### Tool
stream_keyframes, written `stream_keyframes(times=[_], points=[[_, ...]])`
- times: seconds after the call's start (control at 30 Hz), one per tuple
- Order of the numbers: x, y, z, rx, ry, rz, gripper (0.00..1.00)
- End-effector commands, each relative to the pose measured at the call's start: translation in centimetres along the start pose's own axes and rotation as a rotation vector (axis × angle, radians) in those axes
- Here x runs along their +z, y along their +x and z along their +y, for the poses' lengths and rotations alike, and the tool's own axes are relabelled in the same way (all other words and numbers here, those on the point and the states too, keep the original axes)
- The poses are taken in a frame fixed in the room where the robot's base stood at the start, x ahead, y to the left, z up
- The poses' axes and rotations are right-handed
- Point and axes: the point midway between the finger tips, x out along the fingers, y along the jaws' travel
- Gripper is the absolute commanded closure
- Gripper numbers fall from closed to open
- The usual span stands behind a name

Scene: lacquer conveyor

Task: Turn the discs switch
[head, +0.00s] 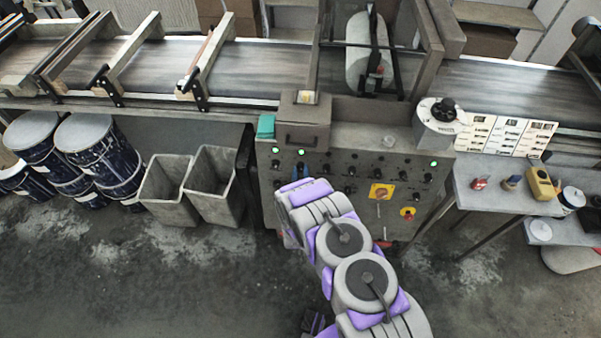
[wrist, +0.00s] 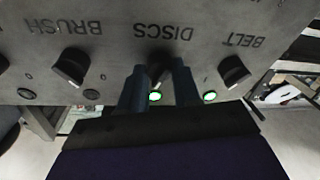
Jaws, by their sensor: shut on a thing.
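The discs switch (wrist: 160,58) is a dark knob under the label "DISCS", which appears upside down in the wrist view. My gripper (wrist: 160,82) has one finger on each side of this knob and is shut on it. The fingers hide part of the knob. A green lamp (wrist: 155,96) is lit between the fingers. In the head view my gripper (head: 300,173) reaches the left part of the grey control panel (head: 345,160), and my arm hides the panel's lower left.
The brush knob (wrist: 71,67) and the belt knob (wrist: 234,71) flank the fingers closely. Two grey bins (head: 215,185) stand left of the panel. A side table (head: 490,200) with small items stands right. The floor in front is open.

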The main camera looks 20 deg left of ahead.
Motion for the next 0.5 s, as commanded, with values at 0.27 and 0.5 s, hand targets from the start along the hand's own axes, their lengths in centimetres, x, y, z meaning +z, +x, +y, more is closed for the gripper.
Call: stream_keyframes(times=[0.27, 0.5], points=[[-0.12, 0.11, -0.11, -0.049, -0.241, -0.012, 0.98], [-0.04, 0.02, -0.24, -0.095, -0.466, -0.025, 0.98]])
